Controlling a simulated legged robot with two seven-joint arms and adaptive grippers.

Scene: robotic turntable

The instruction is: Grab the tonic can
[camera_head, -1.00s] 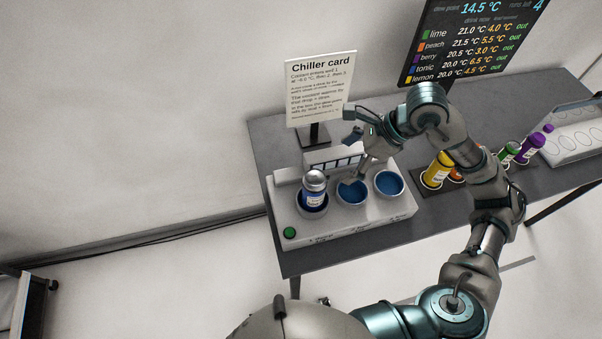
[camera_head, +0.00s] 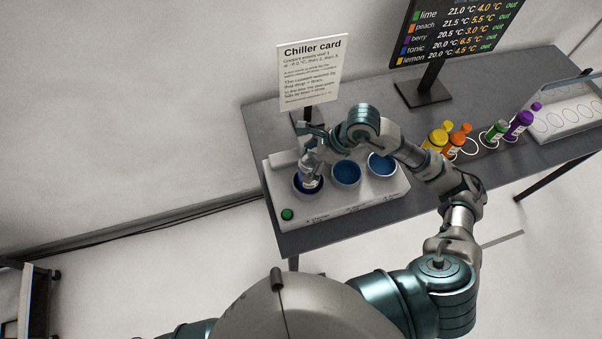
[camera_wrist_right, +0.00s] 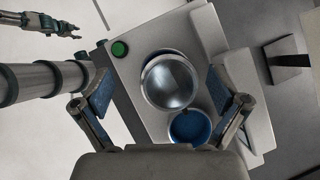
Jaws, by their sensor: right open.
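The tonic can (camera_head: 311,182) stands upright in the leftmost well of the chiller (camera_head: 340,214) in the head view. In the right wrist view its round silver top (camera_wrist_right: 170,82) faces the camera between the fingers. My right gripper (camera_head: 312,156) is at the can's upper part and partly hides it. In the right wrist view my right gripper (camera_wrist_right: 161,84) is open, with a finger on each side of the can and visible gaps. My left gripper (camera_wrist_right: 68,30) shows small at the top left of the right wrist view, far from the can; its opening is unclear.
The middle well (camera_head: 346,173) and right well (camera_head: 382,164) are empty. A green button (camera_head: 287,214) sits at the chiller's front left. The chiller card (camera_head: 312,72) stands behind.

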